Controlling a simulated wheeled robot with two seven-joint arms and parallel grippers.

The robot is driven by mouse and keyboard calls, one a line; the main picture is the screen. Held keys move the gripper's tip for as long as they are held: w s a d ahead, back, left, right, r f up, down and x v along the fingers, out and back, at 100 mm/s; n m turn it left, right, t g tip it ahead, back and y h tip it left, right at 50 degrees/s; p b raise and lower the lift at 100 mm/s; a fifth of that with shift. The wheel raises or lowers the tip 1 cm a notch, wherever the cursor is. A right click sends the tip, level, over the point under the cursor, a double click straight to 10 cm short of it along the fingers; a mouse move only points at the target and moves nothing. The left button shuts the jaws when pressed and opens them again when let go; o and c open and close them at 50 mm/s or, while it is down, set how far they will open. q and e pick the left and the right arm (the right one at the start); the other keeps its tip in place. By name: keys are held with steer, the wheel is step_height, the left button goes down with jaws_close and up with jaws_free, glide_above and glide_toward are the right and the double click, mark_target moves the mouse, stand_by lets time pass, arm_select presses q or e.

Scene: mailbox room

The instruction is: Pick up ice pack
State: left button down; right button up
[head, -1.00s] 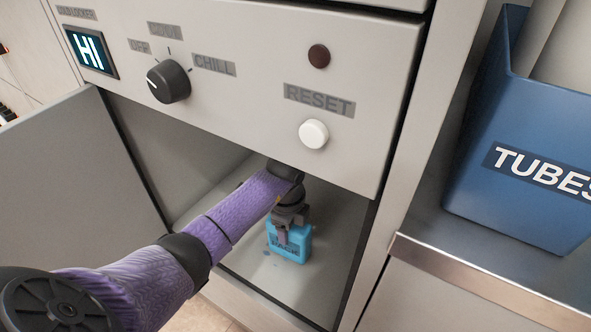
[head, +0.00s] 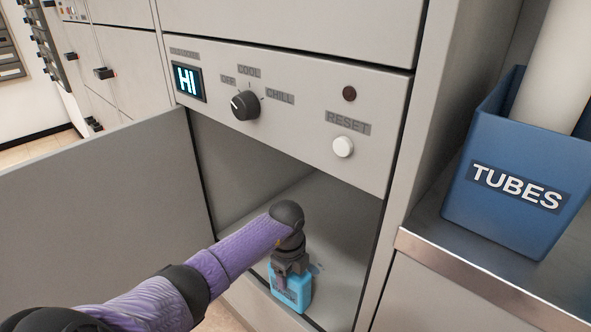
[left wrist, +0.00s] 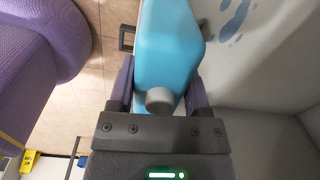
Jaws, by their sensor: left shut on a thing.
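The ice pack (head: 293,295) is a bright blue block with a dark label, at the front opening of the cooler compartment. My left gripper (head: 289,272) comes down on it from above and is shut on it. In the left wrist view the ice pack (left wrist: 167,50) sits between the two fingers, with a grey round cap near the palm. It overlaps the compartment's front edge, with tiled floor showing on one side. The head view does not show clearly whether it touches the compartment floor. My right gripper is not in view.
The cooler compartment (head: 345,235) is open, its door (head: 95,205) swung out to the left. Above is a panel with a black knob (head: 245,105), a white reset button (head: 343,147) and a screen reading HI. A blue TUBES bin (head: 515,190) stands on the right counter. Wet blue marks (left wrist: 232,20) lie on the compartment floor.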

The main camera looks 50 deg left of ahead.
arm_select(q)
steer(key=shift+s, duration=0.15)
jaws_free()
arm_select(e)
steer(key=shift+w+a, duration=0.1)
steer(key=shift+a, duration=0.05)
arm_select(q)
steer(key=shift+r, duration=0.1)
steer(key=shift+r+p, duration=0.3)
step_height(320, 180, up, 9)
steer(key=p, duration=0.6)
steer(key=shift+s+r, duration=0.15)
steer(key=shift+r, duration=0.05)
steer(key=shift+f, duration=0.1)
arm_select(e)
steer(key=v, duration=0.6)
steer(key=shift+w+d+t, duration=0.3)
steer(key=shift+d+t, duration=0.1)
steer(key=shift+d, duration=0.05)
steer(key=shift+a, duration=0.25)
